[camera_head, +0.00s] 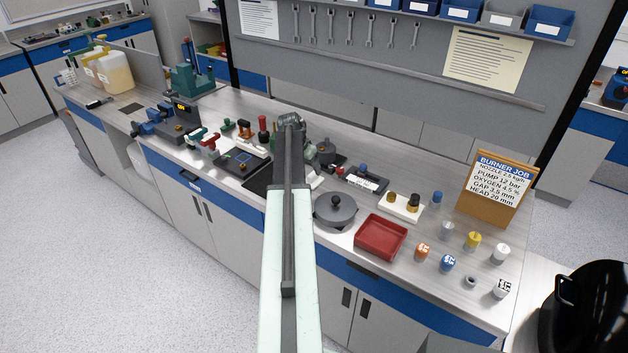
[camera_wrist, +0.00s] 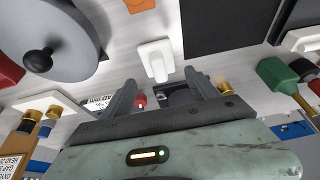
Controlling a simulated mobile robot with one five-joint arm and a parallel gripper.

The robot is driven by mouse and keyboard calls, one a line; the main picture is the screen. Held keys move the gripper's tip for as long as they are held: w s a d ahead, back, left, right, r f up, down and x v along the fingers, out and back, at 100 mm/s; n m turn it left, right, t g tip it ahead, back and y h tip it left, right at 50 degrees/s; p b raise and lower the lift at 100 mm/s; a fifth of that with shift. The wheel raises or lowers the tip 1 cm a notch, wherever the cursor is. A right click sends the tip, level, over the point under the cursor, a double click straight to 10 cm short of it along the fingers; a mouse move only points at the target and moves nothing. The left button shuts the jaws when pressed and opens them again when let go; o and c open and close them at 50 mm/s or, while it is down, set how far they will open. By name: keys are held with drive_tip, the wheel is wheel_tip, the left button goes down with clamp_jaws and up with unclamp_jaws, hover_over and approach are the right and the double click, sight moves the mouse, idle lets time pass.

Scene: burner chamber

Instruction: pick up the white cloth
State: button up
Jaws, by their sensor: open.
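A small white piece (camera_wrist: 155,58) with rounded edges lies on the grey bench top in the wrist view. It looks like the white cloth, though its folds are too small to make out. My gripper (camera_wrist: 163,92) is open, its two dark fingers apart. The white piece shows just past the fingertips, roughly in line with the gap, and nothing is clearly held. In the head view my gripper (camera_head: 290,120) is over the bench. My arm covers much of the bench there, and I cannot pick out the cloth.
A grey lidded pot (camera_head: 335,211) and a red tray (camera_head: 381,238) stand right of my arm. Several small capped pieces stand further right, before the burner job sign (camera_head: 497,186). A dark board (camera_head: 243,162) and valve parts are on the left. A tool panel (camera_head: 400,60) rises behind.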

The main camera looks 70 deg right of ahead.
sight(312, 174)
drive_tip(key=b+x, duration=0.2)
drive_tip(key=shift+f+b, duration=0.3)
drive_tip(key=shift+f, duration=0.1)
drive_tip(key=b+x, duration=0.5)
drive_tip(key=shift+s+d+f, duration=0.1)
drive_tip(key=shift+d, duration=0.05)
drive_tip(key=shift+c, duration=0.3)
drive_tip(key=c, duration=1.1)
drive_tip(key=shift+o, duration=0.2)
wheel_tip(312, 174, up, 11)
drive_tip(key=p, duration=1)
drive_tip(key=shift+f+p, duration=0.2)
drive_tip(key=shift+p, duration=0.15)
drive_tip(key=shift+f, duration=0.1)
